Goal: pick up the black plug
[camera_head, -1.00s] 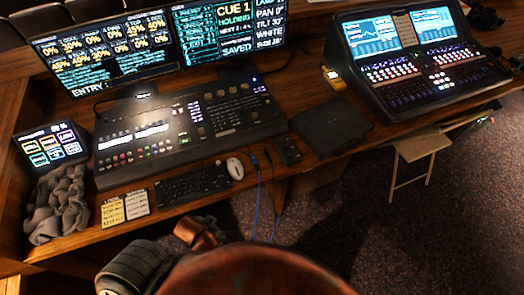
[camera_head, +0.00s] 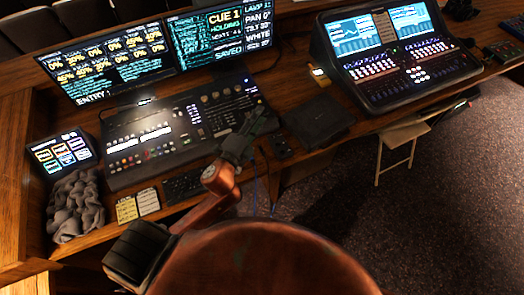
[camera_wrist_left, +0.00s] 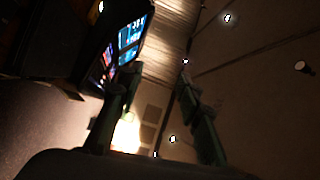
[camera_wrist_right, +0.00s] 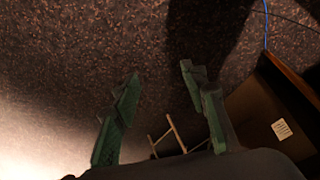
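I cannot make out the black plug clearly. A blue cable (camera_head: 254,192) hangs over the desk's front edge, and its upper end on the desk is hidden behind my left gripper or too small to tell. My left gripper (camera_head: 256,124) is raised over the front of the desk, in front of the large console's right end. Its fingers (camera_wrist_left: 158,76) stand apart with nothing between them in the left wrist view. My right gripper (camera_wrist_right: 154,78) is open and empty over the carpet, outside the head view. The blue cable also shows in the right wrist view (camera_wrist_right: 266,22).
A small black box (camera_head: 280,146) and a dark flat pad (camera_head: 318,120) lie right of my left gripper. The large console (camera_head: 150,135), partly covered keyboard (camera_head: 184,186) and notes (camera_head: 148,201) are left. A second console (camera_head: 400,75) stands right. A folding stool (camera_head: 402,134) stands below.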

